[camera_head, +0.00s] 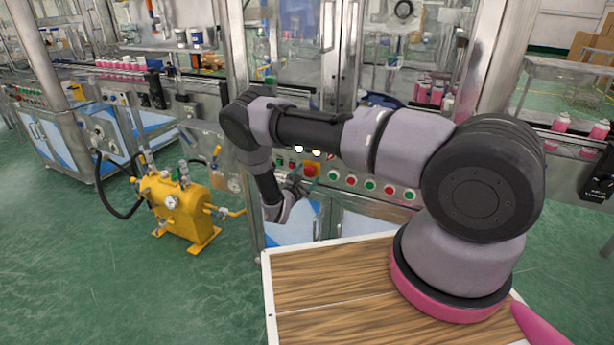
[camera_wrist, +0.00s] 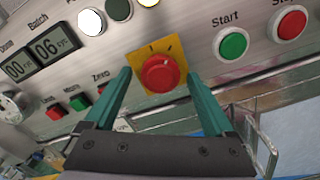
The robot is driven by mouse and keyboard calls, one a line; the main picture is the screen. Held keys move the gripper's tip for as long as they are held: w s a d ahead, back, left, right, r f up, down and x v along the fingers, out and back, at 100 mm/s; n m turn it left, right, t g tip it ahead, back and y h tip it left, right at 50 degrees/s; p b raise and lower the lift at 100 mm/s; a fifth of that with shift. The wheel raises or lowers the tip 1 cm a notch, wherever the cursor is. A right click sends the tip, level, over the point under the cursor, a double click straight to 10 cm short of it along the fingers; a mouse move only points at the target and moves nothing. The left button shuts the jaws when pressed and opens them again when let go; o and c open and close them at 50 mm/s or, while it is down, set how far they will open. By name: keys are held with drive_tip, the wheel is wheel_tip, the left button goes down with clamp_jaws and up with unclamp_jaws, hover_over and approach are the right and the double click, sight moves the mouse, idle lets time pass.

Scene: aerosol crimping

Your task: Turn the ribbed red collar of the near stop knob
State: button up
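The near stop knob (camera_wrist: 159,73) is a round red knob on a square yellow plate (camera_wrist: 175,47), set on a silver control panel in the wrist view. In the head view its red and yellow (camera_head: 310,169) show small, partly behind my gripper (camera_head: 301,178). In the wrist view my gripper (camera_wrist: 159,80) is open, with one teal finger on the left and one on the right of the knob. Gaps show between each finger and the knob, so nothing is held. The ribs on the collar are too small to make out clearly.
On the panel, a green Start button (camera_wrist: 233,45) and a red Stop button (camera_wrist: 289,24) sit to the right. A yellow pump unit (camera_head: 185,207) stands on the floor.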

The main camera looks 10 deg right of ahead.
drive_tip(key=v, duration=1)
drive_tip(key=shift+s+a, duration=0.2)
drive_tip(key=shift+s, duration=0.1)
